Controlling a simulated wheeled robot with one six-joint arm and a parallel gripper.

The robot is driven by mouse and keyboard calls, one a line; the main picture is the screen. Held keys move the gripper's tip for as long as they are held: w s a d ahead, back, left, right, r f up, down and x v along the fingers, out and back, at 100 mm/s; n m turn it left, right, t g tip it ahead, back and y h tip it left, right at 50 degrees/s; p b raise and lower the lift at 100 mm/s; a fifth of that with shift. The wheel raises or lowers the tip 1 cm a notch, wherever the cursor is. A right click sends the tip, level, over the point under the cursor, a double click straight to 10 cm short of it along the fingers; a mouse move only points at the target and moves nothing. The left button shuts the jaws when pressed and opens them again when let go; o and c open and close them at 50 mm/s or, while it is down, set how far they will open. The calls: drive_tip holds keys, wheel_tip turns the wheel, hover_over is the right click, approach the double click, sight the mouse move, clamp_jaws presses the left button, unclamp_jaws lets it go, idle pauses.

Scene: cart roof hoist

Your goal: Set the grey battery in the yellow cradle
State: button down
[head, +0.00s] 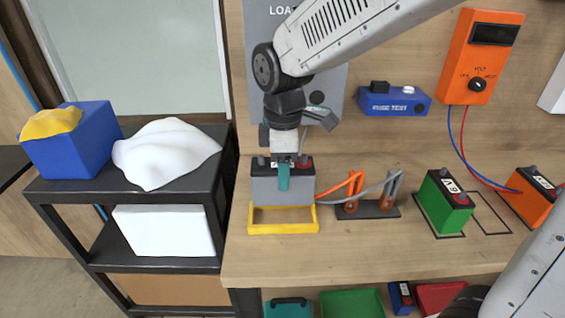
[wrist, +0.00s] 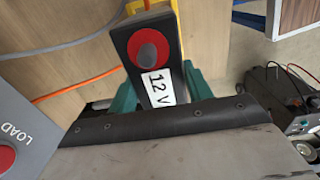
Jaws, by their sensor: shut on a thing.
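The grey battery (head: 283,190) has a dark top with a red terminal. My gripper (head: 283,176) is shut on it from above, with a teal finger against its front side. In the wrist view the battery's top (wrist: 150,50) with a 12 V label sits between the teal fingers (wrist: 160,92). The yellow cradle (head: 283,229) is an open frame on the bench. The battery looks upright and held over the cradle's rear part, its lower edge above the front rail. Bare wood shows inside the frame. The cradle's back is hidden by the battery; the exact gap is unclear.
A clip stand (head: 368,210) with orange and grey leads is close right of the cradle. A green battery (head: 446,201) and an orange battery (head: 535,195) stand farther right. A grey LOAD panel (head: 262,40) is on the wall behind. A black cart (head: 200,187) is left.

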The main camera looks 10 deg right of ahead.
sight(283, 194)
drive_tip(key=shift+f, duration=1.85)
drive_tip(key=shift+f, duration=1.75)
idle(0.5)
drive_tip(key=c, duration=0.6)
unclamp_jaws()
drive_tip(key=shift+o, duration=0.2)
drive_tip(key=shift+s, duration=0.1)
wheel_tip(283, 194, up, 8)
drive_tip(key=shift+f, duration=0.1)
